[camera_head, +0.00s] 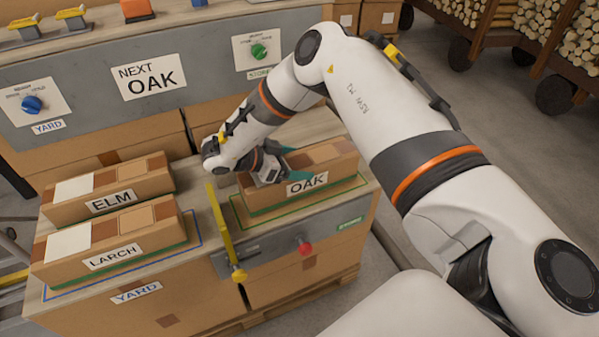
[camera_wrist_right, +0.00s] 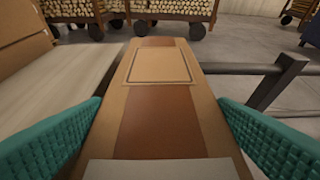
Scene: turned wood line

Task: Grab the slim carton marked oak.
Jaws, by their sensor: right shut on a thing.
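The slim carton marked OAK (camera_head: 318,172) lies within the green outline on the right half of the bench top in the head view. My right gripper (camera_head: 280,172) is over its left part, shut on it. In the right wrist view the carton (camera_wrist_right: 160,110) runs away from me between the two teal finger pads of the right gripper (camera_wrist_right: 160,145), one along each long side. I cannot tell whether the carton touches the bench. My left gripper does not show.
Cartons marked ELM (camera_head: 105,190) and LARCH (camera_head: 110,240) lie left of a yellow divider (camera_head: 222,230). A panel with a NEXT OAK sign (camera_head: 149,78) stands behind. Log carts (camera_head: 560,45) stand at the back right.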

